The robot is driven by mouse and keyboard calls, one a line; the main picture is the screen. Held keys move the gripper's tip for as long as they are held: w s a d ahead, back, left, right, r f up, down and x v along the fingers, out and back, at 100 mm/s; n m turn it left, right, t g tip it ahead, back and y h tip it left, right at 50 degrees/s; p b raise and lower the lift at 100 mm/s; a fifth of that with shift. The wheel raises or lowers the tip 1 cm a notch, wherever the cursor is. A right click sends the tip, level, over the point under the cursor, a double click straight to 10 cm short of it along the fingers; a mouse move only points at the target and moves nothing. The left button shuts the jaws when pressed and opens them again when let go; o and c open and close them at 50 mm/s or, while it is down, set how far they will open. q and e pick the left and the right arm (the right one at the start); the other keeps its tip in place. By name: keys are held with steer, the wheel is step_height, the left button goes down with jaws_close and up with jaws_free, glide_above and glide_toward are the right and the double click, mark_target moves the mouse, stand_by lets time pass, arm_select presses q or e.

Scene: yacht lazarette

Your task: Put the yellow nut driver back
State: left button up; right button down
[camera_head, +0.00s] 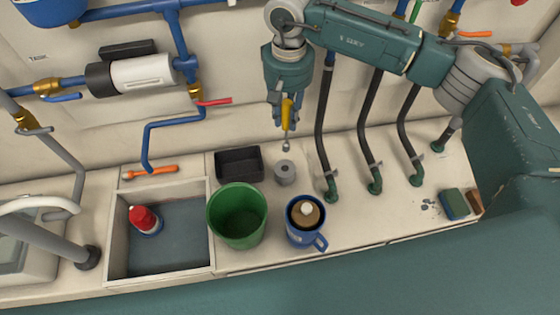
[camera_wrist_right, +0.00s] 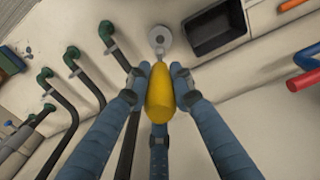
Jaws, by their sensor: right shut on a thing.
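The yellow nut driver (camera_head: 287,114) is held upright, its shaft and socket end pointing down. My right gripper (camera_head: 285,106) is shut on its yellow handle; the right wrist view shows the handle (camera_wrist_right: 160,95) between the blue fingers (camera_wrist_right: 158,85). Below it on the counter stands a small grey round holder with a hole (camera_head: 285,172), which also shows in the wrist view (camera_wrist_right: 160,37). The nut driver's tip is above this holder and apart from it. My left gripper does not show.
A black tray (camera_head: 239,150), a green bucket (camera_head: 262,216) and a blue mug (camera_head: 304,238) stand near the holder. Dark hoses (camera_head: 321,130) rise just to the right. A recessed basin (camera_head: 185,255) holds a red-capped bottle (camera_head: 145,220). A sponge (camera_head: 454,204) lies far right.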

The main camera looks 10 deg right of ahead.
mark_target(286, 144)
step_height(286, 144, down, 9)
steer(key=shift+a+r+b, duration=0.1)
steer(key=shift+b, duration=1.15)
steer(key=shift+f, duration=0.85)
step_height(286, 144, down, 5)
steer(key=shift+f+b, duration=0.1)
steer(key=shift+b, duration=1)
steer(key=shift+f+b, duration=0.2)
steer(key=shift+b, duration=0.1)
steer(key=c, duration=1.5)
jaws_free()
steer(key=shift+r, duration=0.1)
